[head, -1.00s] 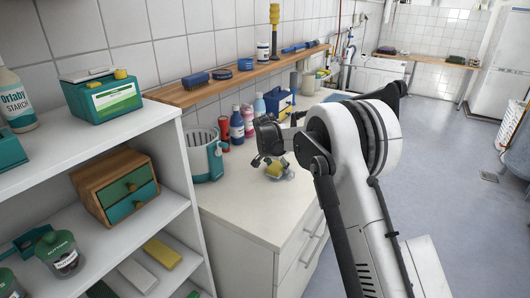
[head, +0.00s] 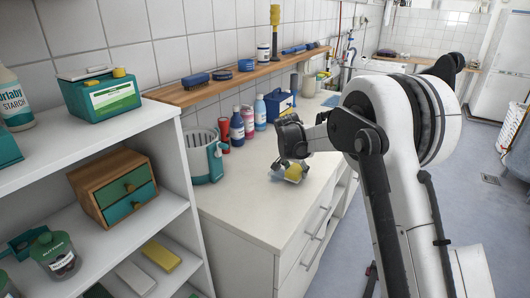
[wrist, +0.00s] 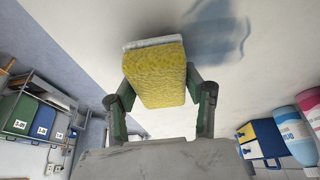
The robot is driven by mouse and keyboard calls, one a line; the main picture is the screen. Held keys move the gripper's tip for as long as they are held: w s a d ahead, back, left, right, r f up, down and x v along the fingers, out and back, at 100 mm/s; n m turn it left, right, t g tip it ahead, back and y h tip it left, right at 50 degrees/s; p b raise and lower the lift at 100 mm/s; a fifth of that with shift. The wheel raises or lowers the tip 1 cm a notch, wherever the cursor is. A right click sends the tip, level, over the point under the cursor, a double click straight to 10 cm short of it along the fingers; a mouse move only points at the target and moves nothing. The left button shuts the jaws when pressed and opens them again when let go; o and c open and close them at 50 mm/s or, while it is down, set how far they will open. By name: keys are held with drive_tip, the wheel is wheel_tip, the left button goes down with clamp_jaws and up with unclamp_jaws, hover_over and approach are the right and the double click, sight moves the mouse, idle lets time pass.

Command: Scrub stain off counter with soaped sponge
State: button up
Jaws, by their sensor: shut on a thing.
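My gripper (head: 291,165) is shut on a yellow sponge (head: 294,172) low over the white counter (head: 245,215). In the wrist view the sponge (wrist: 155,75) sits between the two fingers (wrist: 160,105), with a whitish layer along its far edge. Whether it touches the counter is unclear. A bluish-grey patch (head: 277,177) shows on the counter just left of the sponge in the head view. The wrist view shows bluish-grey marking (wrist: 225,42) beyond the sponge; stain and shadow are hard to tell apart there.
White shelves (head: 150,125) stand at left. The counter's near end is clear.

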drive_tip(key=shift+r+p, duration=1.1)
drive_tip(key=shift+r, duration=2.15)
